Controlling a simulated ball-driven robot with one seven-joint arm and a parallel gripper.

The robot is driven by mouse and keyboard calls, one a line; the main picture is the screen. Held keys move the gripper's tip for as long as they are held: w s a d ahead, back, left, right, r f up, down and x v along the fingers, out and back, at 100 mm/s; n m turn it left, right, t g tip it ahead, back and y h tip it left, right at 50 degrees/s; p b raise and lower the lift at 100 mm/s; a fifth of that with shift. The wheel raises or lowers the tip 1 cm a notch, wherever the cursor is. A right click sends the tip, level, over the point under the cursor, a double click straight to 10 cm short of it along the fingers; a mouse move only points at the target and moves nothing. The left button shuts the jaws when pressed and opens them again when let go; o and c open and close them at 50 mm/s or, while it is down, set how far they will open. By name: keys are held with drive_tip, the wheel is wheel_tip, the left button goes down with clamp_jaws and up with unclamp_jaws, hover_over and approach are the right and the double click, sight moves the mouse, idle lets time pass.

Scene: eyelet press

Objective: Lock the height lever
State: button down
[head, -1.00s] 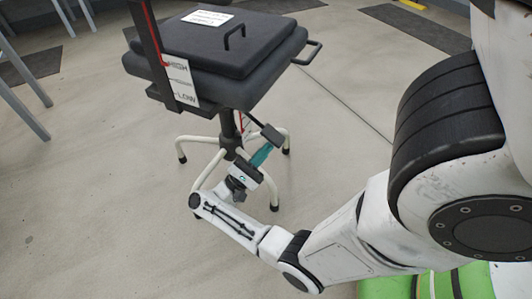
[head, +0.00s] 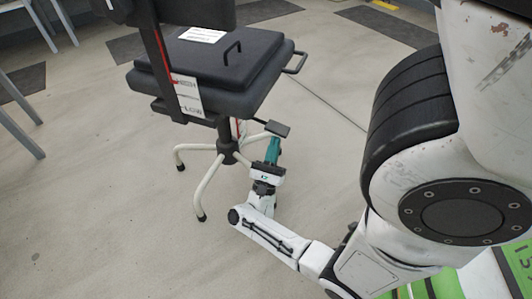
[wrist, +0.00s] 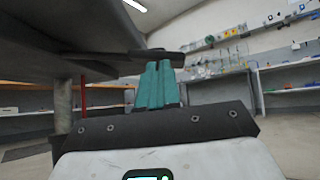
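The height lever (head: 277,129) is a dark rod with a flat paddle end, sticking out to the right from under the black seat (head: 215,75). My gripper (head: 272,143) points up with its teal fingers right below the paddle. In the wrist view, the lever (wrist: 110,62) crosses from the left at the level of my fingertips (wrist: 160,66). The fingers lie side by side with almost no gap, and nothing shows between them. Whether the tips touch the paddle cannot be told. A HIGH/LOW scale plate (head: 188,95) stands by the backrest post.
The white-legged base (head: 207,183) of the chair spreads over the floor left of my gripper. A side handle (head: 297,62) sticks out of the seat. A seat column (wrist: 62,110) stands left in the wrist view. Floor in front is clear.

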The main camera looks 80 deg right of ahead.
sight(279, 136)
drive_tip(key=shift+s+a+r+p, duration=0.1)
drive_tip(key=shift+s+r+p, duration=0.1)
drive_tip(key=shift+r, duration=0.55)
drive_tip(key=shift+s+r+p, duration=0.15)
drive_tip(key=shift+r+p, duration=0.1)
drive_tip(key=shift+r, duration=0.45)
drive_tip(key=shift+s+a+r+p, duration=0.1)
drive_tip(key=shift+s+r+p, duration=0.1)
drive_tip(key=shift+r, duration=0.55)
drive_tip(key=shift+r, duration=0.15)
